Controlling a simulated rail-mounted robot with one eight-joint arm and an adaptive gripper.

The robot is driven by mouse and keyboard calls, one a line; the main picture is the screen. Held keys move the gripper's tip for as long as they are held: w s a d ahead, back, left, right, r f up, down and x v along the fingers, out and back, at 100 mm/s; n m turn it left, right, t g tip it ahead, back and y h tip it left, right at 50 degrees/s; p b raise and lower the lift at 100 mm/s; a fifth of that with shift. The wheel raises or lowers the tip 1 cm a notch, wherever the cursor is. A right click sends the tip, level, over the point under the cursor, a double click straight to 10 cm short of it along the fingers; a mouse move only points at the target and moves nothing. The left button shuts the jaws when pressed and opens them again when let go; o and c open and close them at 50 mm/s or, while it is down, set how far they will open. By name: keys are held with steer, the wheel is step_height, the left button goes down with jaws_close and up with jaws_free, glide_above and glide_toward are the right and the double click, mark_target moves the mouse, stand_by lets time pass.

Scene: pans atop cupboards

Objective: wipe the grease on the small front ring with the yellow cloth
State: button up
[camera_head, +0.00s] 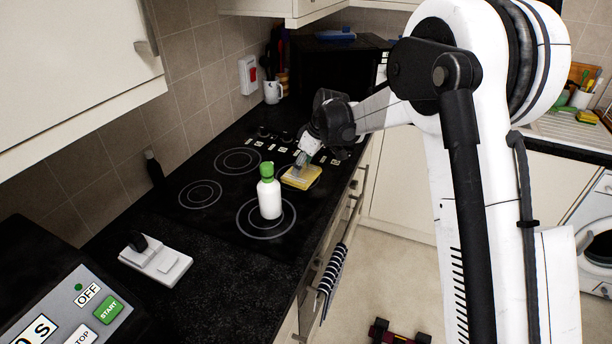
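The yellow cloth (309,181) lies flat on the black hob, toward the front edge and far end.
A white bottle with a green cap (270,193) stands on the large front ring (266,234), just left of the cloth. Two rear rings (200,194) are bare. Knobs (285,136) line the hob's far end. A white mug (272,92) stands behind.

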steer(key=shift+n, duration=0.9)
steer(key=shift+w+a+f, duration=0.1)
steer(key=shift+w+a, duration=0.1)
steer(key=shift+w, duration=0.5)
steer(key=shift+w+a+f, duration=0.1)
steer(key=shift+w+a, duration=0.1)
steer(key=shift+w, duration=0.45)
steer(key=shift+w+a, duration=0.2)
steer(key=shift+w, duration=0.5)
steer(key=shift+f, duration=0.1)
steer(key=shift+f+b, duration=1.95)
steer(key=shift+f, duration=0.35)
steer(key=shift+f+b, duration=0.6)
steer(key=shift+f, duration=0.1)
steer(key=o, duration=0.7)
steer(key=shift+o, duration=0.2)
steer(key=shift+r, duration=0.4)
